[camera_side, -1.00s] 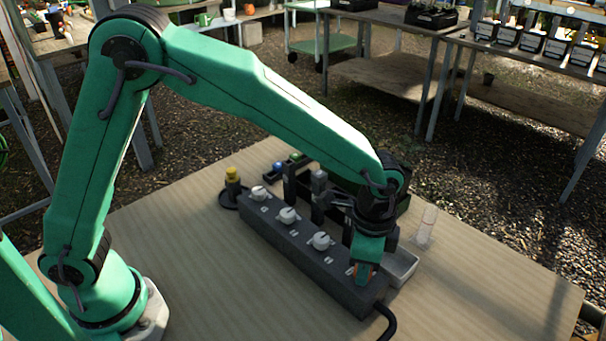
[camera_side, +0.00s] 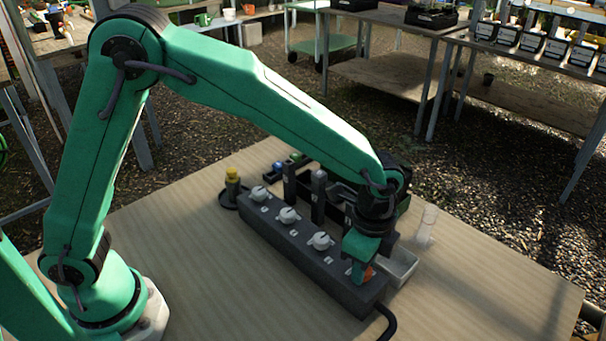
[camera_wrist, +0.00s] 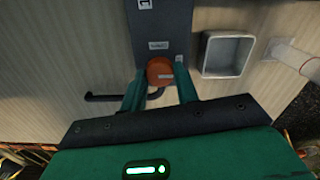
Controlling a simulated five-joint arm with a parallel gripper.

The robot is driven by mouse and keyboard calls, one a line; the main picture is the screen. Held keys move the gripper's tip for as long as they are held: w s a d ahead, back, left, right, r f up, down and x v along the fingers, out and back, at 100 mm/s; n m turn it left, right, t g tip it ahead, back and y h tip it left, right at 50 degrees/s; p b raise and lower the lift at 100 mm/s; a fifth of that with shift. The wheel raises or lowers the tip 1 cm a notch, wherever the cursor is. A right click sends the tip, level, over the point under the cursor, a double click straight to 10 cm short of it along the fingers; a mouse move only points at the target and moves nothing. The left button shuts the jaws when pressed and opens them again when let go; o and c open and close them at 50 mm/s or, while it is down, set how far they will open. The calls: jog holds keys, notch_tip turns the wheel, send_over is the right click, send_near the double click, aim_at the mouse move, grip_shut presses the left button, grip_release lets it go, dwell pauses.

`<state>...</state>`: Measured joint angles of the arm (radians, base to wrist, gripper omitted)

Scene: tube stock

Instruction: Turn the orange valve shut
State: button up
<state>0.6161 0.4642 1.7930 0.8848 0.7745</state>
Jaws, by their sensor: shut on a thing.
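The orange valve (camera_wrist: 160,70) sits at the near end of a dark grey manifold block (camera_side: 290,245). In the wrist view it lies between the two green fingers of my gripper (camera_wrist: 160,88), which is shut on it. In the side view my gripper (camera_side: 359,268) stands over the block's right end, and only a small piece of the orange valve (camera_side: 368,274) shows beside the fingers. The rest of the valve is hidden there. Three white valves, such as the one closest to my gripper (camera_side: 320,241), stand in a row along the block.
A pale open tray (camera_side: 399,266) lies just right of the block, with a clear tube (camera_side: 427,223) beyond it. A yellow-topped item (camera_side: 232,182) stands at the block's far left end. A black hose (camera_side: 387,322) leaves the near end. The front of the table is clear.

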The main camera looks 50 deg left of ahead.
jog(key=o, duration=1)
jog(key=shift+c, duration=0.2)
jog(key=shift+r, duration=0.1)
jog(key=shift+r, duration=3.85)
jog(key=shift+a+r, duration=0.25)
jog(key=shift+a, duration=0.15)
jog(key=s+a+r+n+t, duration=0.1)
jog(key=s+a+r+n, duration=0.25)
jog(key=a, duration=0.35)
jog(key=s+a+r+n+t, duration=0.2)
jog(key=a+r+n, duration=0.15)
jog(key=a, duration=0.25)
jog(key=s+a+r+n+t, duration=0.1)
jog(key=s+a+r+n, duration=0.2)
jog(key=a, duration=0.4)
jog(key=s+a+f+n+t, duration=0.1)
jog(key=s+a+f+n, duration=0.1)
jog(key=s+a+n, duration=0.3)
jog(key=shift+s+a+n+t, duration=0.3)
jog(key=shift+s+a+n, duration=0.15)
jog(key=shift+s, duration=0.35)
